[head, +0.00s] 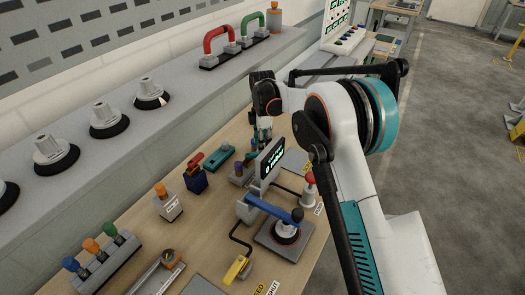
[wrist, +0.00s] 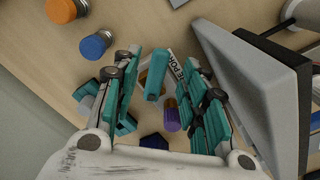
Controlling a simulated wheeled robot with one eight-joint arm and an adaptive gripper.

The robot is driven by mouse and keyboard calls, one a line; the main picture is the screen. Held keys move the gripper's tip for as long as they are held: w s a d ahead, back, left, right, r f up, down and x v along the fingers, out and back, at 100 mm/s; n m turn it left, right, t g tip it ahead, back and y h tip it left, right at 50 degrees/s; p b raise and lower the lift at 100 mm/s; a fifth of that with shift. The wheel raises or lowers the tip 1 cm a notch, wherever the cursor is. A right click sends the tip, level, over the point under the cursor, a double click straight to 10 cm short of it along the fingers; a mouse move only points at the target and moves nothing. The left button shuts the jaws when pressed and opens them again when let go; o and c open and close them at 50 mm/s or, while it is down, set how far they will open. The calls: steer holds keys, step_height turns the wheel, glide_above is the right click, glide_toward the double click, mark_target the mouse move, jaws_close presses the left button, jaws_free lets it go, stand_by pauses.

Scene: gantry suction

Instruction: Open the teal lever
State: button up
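A teal bar (wrist: 156,76), which looks like the handle of the teal lever, lies between my two fingers in the wrist view. A purple cylinder (wrist: 172,112) and a brownish part show beside it. My gripper (wrist: 163,60) is open, with a gap on each side of the bar; I see no contact. In the head view my gripper (head: 263,138) points down at the bench, just behind the display. The lever there is small and partly hidden by my gripper and the display, so its angle cannot be told.
A display screen (head: 268,160) stands close to my gripper, and its dark-edged panel (wrist: 250,85) fills the wrist view's right side. A red lever on a blue block (head: 195,178), a teal-based device (head: 216,160) and a blue-armed device (head: 283,232) are nearby. A grey ledge runs behind.

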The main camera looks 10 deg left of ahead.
mark_target(255, 155)
steer(key=shift+f, duration=1.95)
steer(key=shift+c, duration=0.6)
jaws_close()
